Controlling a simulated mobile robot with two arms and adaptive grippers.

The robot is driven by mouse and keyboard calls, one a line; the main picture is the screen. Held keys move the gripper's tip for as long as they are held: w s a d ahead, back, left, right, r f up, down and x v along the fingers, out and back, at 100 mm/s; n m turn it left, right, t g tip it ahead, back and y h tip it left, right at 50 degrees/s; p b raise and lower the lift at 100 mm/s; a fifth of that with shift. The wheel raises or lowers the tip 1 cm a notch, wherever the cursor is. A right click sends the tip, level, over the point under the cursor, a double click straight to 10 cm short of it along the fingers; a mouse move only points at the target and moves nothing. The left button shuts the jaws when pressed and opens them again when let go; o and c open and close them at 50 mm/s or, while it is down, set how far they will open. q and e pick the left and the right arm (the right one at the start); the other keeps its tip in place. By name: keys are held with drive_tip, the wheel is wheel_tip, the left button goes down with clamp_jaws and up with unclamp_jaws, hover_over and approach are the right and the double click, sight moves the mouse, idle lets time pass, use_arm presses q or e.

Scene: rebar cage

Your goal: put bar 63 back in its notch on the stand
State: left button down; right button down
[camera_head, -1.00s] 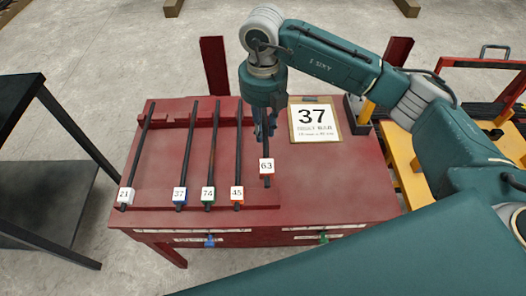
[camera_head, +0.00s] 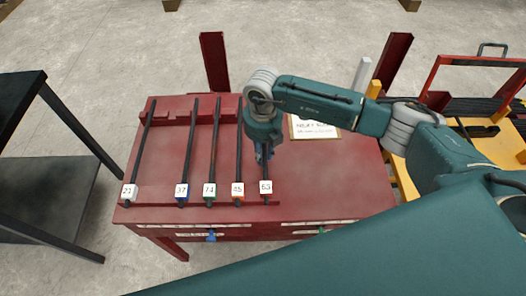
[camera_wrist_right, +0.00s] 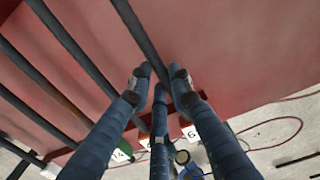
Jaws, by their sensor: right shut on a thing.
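Bar 63 (camera_head: 266,178) is a dark rod with a white tag, the rightmost of the bars on the red stand (camera_head: 163,194). In the head view its front end overlaps the right part of the stand's front rail; I cannot tell whether it sits in a notch. My right gripper (camera_head: 262,155) is over its middle, fingers pointing down and closed around it. In the right wrist view the blue fingers (camera_wrist_right: 160,78) close on the dark bar (camera_wrist_right: 142,38). The arm hides the bar's rear part. My left gripper is not in view.
Bars 21 (camera_head: 139,150), 37 (camera_head: 188,150), 74 (camera_head: 213,150) and 45 (camera_head: 239,150) lie to the left, 45 close beside. A card (camera_head: 315,128) lies right, partly hidden by my arm. The red table's right part (camera_head: 340,180) is clear. A dark shelf (camera_head: 45,195) stands left.

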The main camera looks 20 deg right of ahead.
drive_tip(key=shift+f+b, duration=0.35)
drive_tip(key=shift+b, duration=0.05)
drive_tip(key=c, duration=1.6)
unclamp_jaws()
